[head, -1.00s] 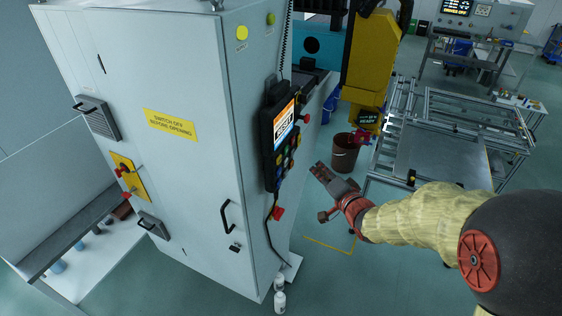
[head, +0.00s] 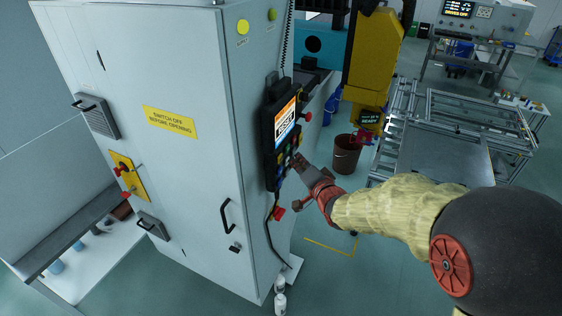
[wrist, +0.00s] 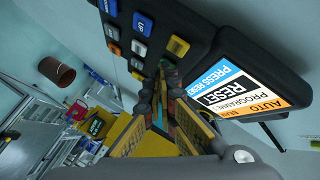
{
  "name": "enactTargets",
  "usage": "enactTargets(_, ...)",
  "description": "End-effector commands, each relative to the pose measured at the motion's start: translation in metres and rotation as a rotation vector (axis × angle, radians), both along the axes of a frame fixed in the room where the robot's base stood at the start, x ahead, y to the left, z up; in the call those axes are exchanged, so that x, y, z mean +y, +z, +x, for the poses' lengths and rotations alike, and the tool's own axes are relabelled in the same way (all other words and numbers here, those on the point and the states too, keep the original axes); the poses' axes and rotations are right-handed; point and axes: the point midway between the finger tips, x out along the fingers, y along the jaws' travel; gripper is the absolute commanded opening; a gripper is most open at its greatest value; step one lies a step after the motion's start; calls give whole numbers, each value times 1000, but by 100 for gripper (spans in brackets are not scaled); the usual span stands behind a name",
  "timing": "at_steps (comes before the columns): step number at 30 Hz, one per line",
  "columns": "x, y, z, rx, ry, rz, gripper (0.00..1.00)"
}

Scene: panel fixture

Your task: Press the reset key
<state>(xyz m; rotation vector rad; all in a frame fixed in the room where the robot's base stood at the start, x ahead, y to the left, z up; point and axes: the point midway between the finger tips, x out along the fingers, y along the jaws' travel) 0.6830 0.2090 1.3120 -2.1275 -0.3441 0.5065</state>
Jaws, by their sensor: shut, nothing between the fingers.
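The control pendant (head: 268,150) hangs on the side of the grey cabinet. Its screen (head: 285,122) shows large RESET lettering; in the wrist view the screen (wrist: 232,92) also reads PRESS RESET. Below the screen is a keypad with blue (wrist: 142,23), orange (wrist: 112,31) and yellow (wrist: 178,46) keys. Key labels are too small to read surely, so I cannot tell which is the reset key. My gripper (head: 298,159) is shut and empty, its tips close to the keypad. In the wrist view the fingertips (wrist: 166,70) partly cover a greenish key; contact cannot be told.
The grey cabinet (head: 175,80) fills the left. A yellow machine column (head: 372,55), a brown bucket (head: 346,155) and a metal frame table (head: 450,150) stand behind and right.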

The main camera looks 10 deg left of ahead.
Motion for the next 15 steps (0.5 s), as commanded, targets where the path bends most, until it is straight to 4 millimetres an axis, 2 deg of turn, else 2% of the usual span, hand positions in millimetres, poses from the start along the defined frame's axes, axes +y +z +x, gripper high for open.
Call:
enactTargets(6, 11, 0, 4, -1, 1, 1, 0)
enactTargets(15, 11, 1, 4, 0, 0, 1, 0)
